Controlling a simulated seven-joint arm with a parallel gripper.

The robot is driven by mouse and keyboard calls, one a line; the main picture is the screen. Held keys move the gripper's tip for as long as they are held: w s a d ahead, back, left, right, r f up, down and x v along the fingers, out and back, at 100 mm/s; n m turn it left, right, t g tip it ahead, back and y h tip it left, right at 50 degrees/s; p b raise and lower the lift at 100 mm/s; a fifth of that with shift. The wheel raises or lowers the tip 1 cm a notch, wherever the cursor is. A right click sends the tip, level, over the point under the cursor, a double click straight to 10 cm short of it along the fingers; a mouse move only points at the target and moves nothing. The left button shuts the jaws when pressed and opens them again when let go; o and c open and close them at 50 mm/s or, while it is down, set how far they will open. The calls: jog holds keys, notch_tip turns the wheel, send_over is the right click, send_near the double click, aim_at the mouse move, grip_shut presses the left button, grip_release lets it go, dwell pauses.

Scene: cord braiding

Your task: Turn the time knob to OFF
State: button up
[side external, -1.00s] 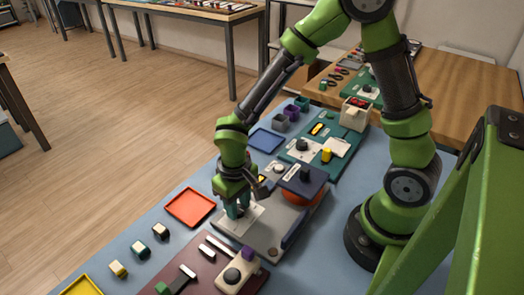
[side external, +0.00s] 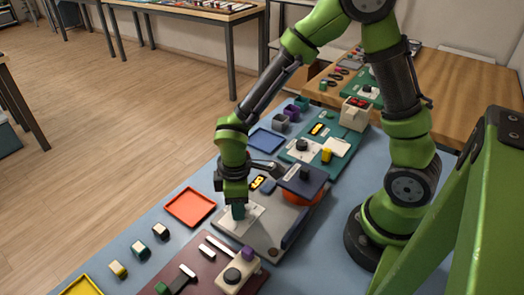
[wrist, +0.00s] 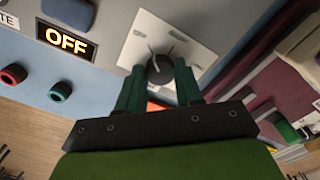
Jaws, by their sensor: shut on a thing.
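The dark round knob (wrist: 160,70) sits on a white square plate (wrist: 148,28) on the grey panel. A light pointer line on the knob runs toward the upper left in the wrist view. My gripper (wrist: 158,76) has one teal finger on each side of the knob and is shut on it. In the side view my gripper (side external: 238,211) points down over the plate (side external: 255,222) and hides the knob. A lit display (wrist: 66,40) beside the plate reads OFF in the wrist view. It also shows as a yellow and black patch in the side view (side external: 257,182).
A dark raised block (side external: 302,180) over an orange round part stands just behind my gripper. An orange tray (side external: 190,207) lies to the left. A maroon board (side external: 205,270) with a lever and another knob is in front. Blue table shows between them.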

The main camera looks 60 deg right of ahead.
jog(key=shift+n, duration=0.5)
jog(key=o, duration=1)
jog(key=shift+o, duration=0.2)
notch_tip(320, 180, up, 17)
jog(key=s+d+r+m+t+y, duration=0.2)
jog(key=s+d+r+m+t, duration=0.3)
jog(key=m, duration=0.8)
jog(key=s+d+t, duration=0.2)
jog(key=d, duration=0.2)
jog(key=shift+s+d+r, duration=0.15)
jog(key=shift+r, duration=0.05)
